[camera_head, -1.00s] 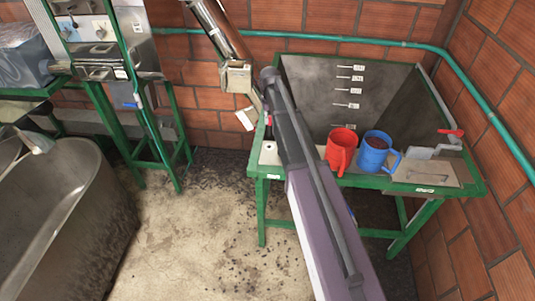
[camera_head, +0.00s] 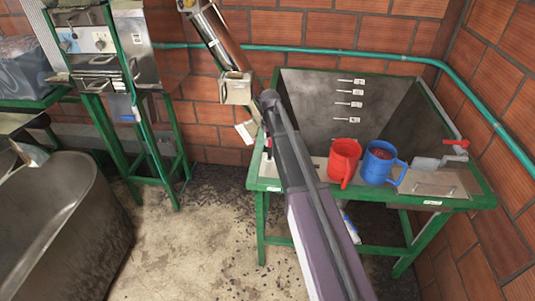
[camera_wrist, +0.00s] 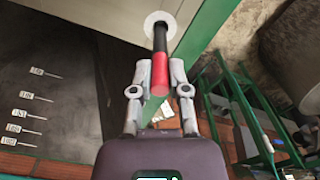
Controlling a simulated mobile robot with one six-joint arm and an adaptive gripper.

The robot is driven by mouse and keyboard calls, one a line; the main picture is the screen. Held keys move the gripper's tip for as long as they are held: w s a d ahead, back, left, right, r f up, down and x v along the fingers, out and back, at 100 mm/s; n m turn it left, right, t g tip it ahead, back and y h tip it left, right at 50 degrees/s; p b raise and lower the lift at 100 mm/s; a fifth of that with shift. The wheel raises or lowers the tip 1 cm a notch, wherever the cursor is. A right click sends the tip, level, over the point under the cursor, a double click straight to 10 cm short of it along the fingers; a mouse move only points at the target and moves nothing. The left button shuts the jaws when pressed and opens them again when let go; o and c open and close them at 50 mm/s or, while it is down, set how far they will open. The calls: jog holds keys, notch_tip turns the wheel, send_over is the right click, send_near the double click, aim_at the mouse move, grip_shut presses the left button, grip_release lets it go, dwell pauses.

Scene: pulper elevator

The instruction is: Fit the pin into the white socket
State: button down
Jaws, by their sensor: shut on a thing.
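The pin (camera_wrist: 160,66), red with a black end, is between the fingers of my gripper (camera_wrist: 158,78) in the wrist view. The gripper is shut on its red part. The white socket (camera_wrist: 160,21) is a round white disc on the pale worktop. The pin's black end overlaps the disc's middle; I cannot tell whether it is inside or just above it. In the head view a small red part of the pin (camera_head: 268,142) shows at the left front of the green-framed table (camera_head: 375,193). My arm hides most of my gripper there.
A red mug (camera_head: 343,161) and a blue mug (camera_head: 380,163) stand on the table's front ledge, right of my arm. A red-handled lever (camera_head: 455,143) is further right. A metal chute (camera_head: 236,88) hangs behind the pin.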

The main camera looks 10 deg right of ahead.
aim_at(269, 146)
jog(key=shift+f, duration=0.4)
jog(key=shift+f+b, duration=1.75)
jog(key=shift+b, duration=0.2)
jog(key=shift+f, duration=0.15)
jog(key=c, duration=0.6)
grip_release()
jog(key=shift+r, duration=0.25)
notch_tip(269, 146, up, 12)
jog(key=p, duration=1.2)
